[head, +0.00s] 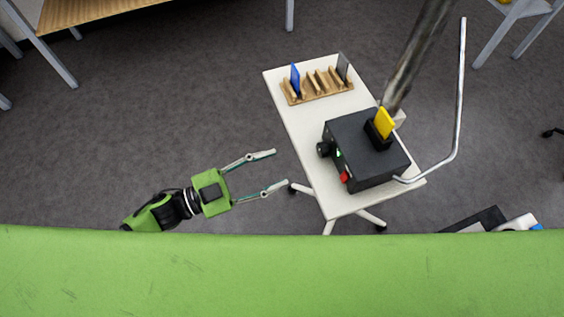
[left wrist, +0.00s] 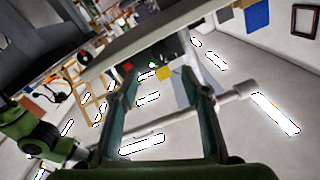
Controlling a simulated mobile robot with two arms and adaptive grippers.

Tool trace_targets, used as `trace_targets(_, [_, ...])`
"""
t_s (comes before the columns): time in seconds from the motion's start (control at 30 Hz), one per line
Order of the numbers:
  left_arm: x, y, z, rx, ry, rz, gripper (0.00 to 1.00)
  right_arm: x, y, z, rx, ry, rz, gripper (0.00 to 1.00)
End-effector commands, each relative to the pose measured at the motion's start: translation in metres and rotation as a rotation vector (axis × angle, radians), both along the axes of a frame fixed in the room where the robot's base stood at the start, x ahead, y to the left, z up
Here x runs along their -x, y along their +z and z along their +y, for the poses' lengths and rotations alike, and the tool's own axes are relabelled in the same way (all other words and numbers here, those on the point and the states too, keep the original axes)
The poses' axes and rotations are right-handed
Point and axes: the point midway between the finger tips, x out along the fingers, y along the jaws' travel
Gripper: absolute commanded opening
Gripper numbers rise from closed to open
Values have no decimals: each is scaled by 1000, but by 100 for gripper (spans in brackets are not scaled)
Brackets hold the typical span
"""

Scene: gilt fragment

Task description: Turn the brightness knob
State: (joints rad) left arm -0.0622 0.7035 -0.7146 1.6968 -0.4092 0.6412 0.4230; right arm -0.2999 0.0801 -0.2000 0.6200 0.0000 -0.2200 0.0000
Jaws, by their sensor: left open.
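The black box (head: 366,150) stands on a small white wheeled table. A round black knob (head: 323,149) sticks out of its left side, near a green light (head: 338,153) and a red button (head: 344,177). A yellow card (head: 385,123) stands upright in a holder on top of the box. My left gripper (head: 280,168) is open and empty, to the left of the table and below the knob in the head view, apart from it. In the left wrist view its two fingers (left wrist: 161,92) are spread; red and yellow patches show beyond them. My right gripper is not in view.
A wooden rack (head: 320,97) with a blue card (head: 295,78) and a dark card (head: 343,66) stands at the far end of the white table (head: 345,203). A bent metal rod (head: 459,100) rises at the right. Open floor lies left of the table.

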Motion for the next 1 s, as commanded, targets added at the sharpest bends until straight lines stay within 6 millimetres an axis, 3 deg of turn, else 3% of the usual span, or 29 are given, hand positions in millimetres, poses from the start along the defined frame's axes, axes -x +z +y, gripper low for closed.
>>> trace_targets(0.3, [0, -1, 2, 1, -1, 3, 43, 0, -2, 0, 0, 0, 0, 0])
trace_targets(0.5, [-2, -6, 15, 9, -37, 84, 43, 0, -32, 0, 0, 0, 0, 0])
trace_targets(0.67, [-2, 0, 21, 16, -60, 150, 43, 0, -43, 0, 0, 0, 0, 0])
trace_targets(0.87, [-8, 7, 4, 20, -63, 162, 43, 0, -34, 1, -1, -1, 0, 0])
trace_targets(1.0, [-18, 9, -23, 23, -62, 162, 43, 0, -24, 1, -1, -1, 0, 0])
